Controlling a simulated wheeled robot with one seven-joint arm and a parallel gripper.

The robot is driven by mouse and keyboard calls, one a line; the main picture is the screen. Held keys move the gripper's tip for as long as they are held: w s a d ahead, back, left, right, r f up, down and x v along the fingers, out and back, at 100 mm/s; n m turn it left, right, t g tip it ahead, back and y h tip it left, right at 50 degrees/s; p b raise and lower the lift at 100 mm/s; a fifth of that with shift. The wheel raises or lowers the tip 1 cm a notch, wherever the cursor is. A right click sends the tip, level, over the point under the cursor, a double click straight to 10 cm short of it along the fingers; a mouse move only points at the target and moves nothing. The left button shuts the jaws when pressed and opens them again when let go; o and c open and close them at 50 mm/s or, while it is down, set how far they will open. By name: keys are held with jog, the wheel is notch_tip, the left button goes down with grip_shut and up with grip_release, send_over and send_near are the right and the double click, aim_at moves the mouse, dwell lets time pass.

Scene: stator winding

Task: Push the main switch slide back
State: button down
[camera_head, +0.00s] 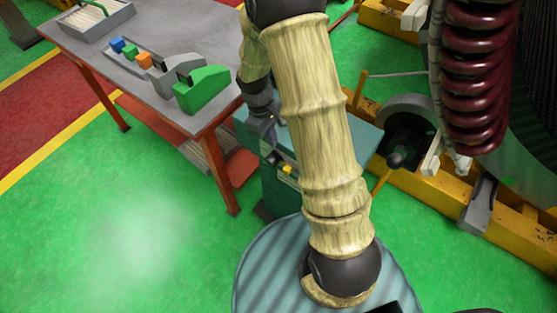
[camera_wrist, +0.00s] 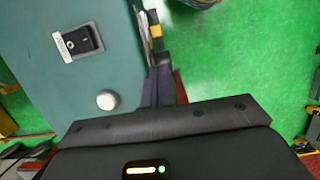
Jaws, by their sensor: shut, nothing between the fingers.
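The teal cabinet (camera_head: 290,198) stands behind my arm, which hides part of it. A small yellow block (camera_head: 288,169) on a dark mount sits on its front side. I take this to be the main switch slide, and it also shows in the wrist view as a yellow piece (camera_wrist: 156,31) on a dark strip along the cabinet's edge. My gripper (camera_head: 271,143) is shut and empty, pointing down close to the slide. In the wrist view its fingers (camera_wrist: 158,75) end just below the yellow piece. Whether they touch it cannot be told.
The cabinet top carries a black rocker switch (camera_wrist: 79,42) and a round white knob (camera_wrist: 107,100). A grey table (camera_head: 150,85) with coloured blocks and a green holder (camera_head: 203,90) stands at left. A large coil machine (camera_head: 480,70) stands at right. Green floor is open at lower left.

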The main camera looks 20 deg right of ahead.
aim_at(287, 168)
dwell(0.3)
jog(key=x, duration=1)
jog(key=shift+p, duration=0.35)
jog(key=shift+s, duration=0.1)
jog(key=shift+s+d, duration=0.15)
jog(key=shift+d, duration=0.1)
jog(key=shift+s+d, duration=0.35)
jog(key=shift+s, duration=0.4)
jog(key=shift+d, duration=0.2)
jog(key=p+v, duration=0.8)
jog(key=v, duration=0.2)
jog(key=shift+w+a, duration=0.15)
jog(key=shift+w, duration=0.05)
